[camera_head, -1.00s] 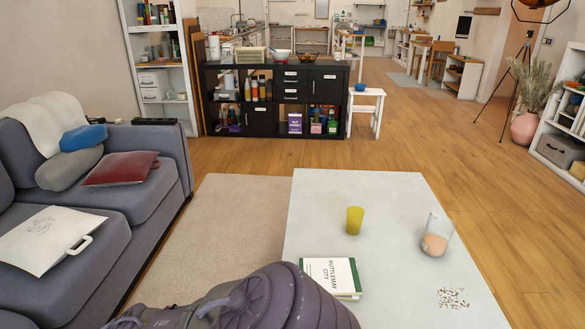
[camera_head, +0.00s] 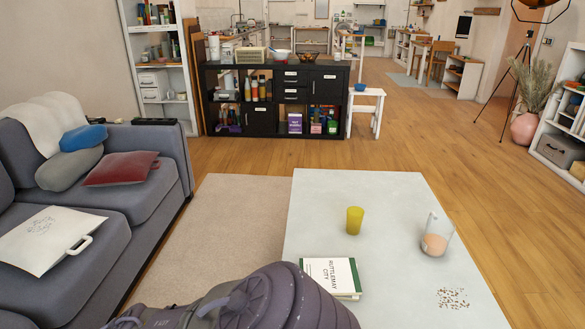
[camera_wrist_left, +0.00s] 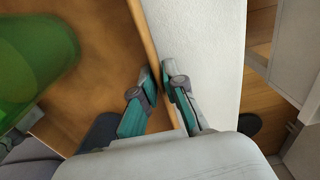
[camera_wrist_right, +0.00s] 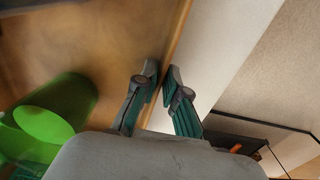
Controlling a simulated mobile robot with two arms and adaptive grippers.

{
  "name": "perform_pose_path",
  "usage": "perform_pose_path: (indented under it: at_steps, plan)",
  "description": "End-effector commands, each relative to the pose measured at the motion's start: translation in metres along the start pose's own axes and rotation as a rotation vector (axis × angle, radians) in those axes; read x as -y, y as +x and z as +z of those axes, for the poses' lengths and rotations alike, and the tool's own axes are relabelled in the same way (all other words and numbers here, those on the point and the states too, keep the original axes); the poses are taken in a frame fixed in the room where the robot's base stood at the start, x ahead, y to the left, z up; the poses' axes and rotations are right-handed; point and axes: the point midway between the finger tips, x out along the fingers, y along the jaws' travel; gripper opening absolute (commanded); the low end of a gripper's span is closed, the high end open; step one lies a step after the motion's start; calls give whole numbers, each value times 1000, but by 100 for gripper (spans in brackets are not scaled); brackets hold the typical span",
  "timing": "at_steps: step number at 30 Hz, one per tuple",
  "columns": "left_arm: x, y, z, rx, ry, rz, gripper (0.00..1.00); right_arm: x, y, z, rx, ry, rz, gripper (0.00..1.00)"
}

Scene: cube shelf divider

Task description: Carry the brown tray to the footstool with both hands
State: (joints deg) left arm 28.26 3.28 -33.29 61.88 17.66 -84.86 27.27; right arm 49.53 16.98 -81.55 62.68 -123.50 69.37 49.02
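The brown tray shows in the left wrist view (camera_wrist_left: 105,40) and in the right wrist view (camera_wrist_right: 100,40) as a flat brown surface with a thin raised edge. My left gripper (camera_wrist_left: 158,75) has its fingers close together on both sides of that edge, pinching it. My right gripper (camera_wrist_right: 160,78) does the same on its stretch of edge. A green cup is on the tray, close to the camera in the left wrist view (camera_wrist_left: 35,50) and tipped-looking in the right wrist view (camera_wrist_right: 45,115). Tray and grippers are outside the head view. I cannot identify a footstool with certainty.
A grey sofa (camera_head: 165,140) stands left. Floor between is clear.

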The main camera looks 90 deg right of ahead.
Motion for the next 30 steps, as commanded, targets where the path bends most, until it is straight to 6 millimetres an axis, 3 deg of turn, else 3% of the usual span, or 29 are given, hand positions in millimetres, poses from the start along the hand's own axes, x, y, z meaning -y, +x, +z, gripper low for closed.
perform_pose_path:
  at_steps: [30]
  plan:
    - [0, -49, 0, -1, 0, 0, 10, 0, 0, 0, 0, 0, 0, 10]
